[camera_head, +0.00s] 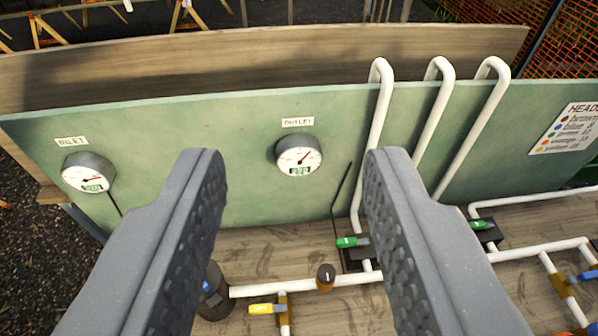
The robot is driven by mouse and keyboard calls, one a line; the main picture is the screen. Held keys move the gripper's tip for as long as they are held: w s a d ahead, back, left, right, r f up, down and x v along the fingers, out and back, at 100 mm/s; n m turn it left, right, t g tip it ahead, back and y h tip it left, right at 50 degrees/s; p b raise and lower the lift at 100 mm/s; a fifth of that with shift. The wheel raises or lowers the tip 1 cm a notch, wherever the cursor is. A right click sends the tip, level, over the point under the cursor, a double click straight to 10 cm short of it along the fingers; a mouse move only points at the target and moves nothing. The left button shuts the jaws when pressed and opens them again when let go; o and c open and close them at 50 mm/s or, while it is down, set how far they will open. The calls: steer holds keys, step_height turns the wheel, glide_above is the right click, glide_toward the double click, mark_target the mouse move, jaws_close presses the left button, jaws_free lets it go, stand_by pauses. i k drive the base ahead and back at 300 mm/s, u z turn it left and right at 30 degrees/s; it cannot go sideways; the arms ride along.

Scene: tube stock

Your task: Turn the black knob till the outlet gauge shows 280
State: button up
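The black knob (325,272) sits on a brass body in the white pipe run, low in the middle of the view. A pale line on its top points roughly away from me. The outlet gauge (298,156) is a round white dial on the green panel under an OUTLET label. Its needle points to the upper right, and its green digits are too small to read surely. My gripper (294,160) is open and empty. Its two grey fingers frame the outlet gauge and the knob in the picture, with the knob between them, apart from both.
The inlet gauge (89,173) is on the left of the green panel (240,200). A yellow lever (262,309) is left of the knob and a green lever (352,242) behind it. White upright pipes (378,130) rise at right. My left finger partly hides a dark cylinder (216,298).

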mark_target(326, 274)
steer(key=k, duration=0.5)
steer(key=u, duration=1.65)
steer(key=k, duration=0.7)
steer(key=z, duration=1.45)
steer(key=i, duration=1)
